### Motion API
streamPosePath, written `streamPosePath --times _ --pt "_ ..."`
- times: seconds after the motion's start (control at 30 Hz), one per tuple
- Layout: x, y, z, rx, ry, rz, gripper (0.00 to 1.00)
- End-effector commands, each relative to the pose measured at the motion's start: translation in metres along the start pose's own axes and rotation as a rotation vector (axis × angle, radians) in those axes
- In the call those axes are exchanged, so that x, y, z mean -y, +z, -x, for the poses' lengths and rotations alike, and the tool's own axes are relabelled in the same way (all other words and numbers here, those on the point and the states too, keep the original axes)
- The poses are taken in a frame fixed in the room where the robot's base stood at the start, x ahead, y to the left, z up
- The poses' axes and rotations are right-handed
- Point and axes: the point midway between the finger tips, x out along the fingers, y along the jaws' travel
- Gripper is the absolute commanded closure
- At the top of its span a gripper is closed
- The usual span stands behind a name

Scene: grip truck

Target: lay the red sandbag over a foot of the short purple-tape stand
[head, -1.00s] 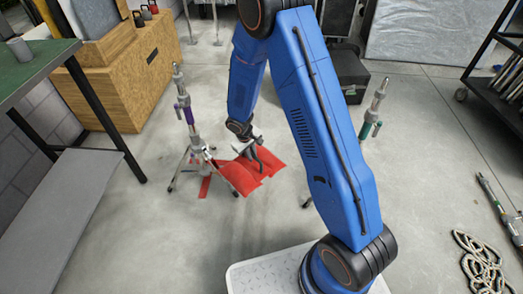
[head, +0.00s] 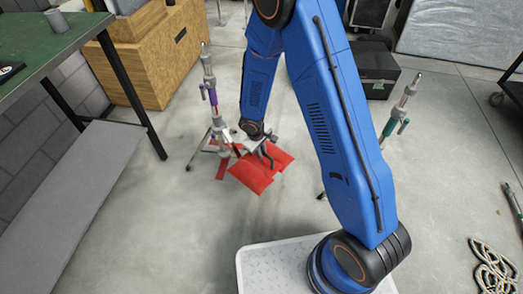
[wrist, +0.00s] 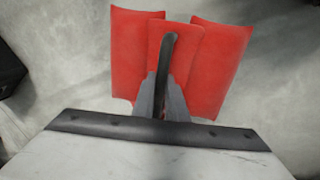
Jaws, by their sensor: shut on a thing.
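The red sandbag (head: 252,178) hangs from my gripper (head: 266,146), which is shut on its dark strap handle. In the wrist view the gripper (wrist: 163,98) grips the black handle (wrist: 168,60), and red panels (wrist: 220,65) spread on both sides. The short purple-tape stand (head: 211,97) stands upright just left of and behind the bag, with its tripod feet (head: 197,157) spread on the floor. The bag and gripper partly hide the stand's right side in the head view. I cannot tell how high the bag is above the floor.
A flat red patch (head: 223,168) lies by the stand. A green-tape stand (head: 397,110) is behind my arm at right. A green-topped table (head: 60,50) and wooden box (head: 150,60) stand left. Coiled rope (head: 492,268) lies right.

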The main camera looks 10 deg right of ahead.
Motion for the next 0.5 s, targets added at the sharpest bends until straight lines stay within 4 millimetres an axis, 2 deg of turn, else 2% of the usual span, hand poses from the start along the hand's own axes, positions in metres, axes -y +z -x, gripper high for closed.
streamPosePath --times 0.5 --pt "0.006 -0.001 -0.034 -0.001 0.001 0.0 1.0"
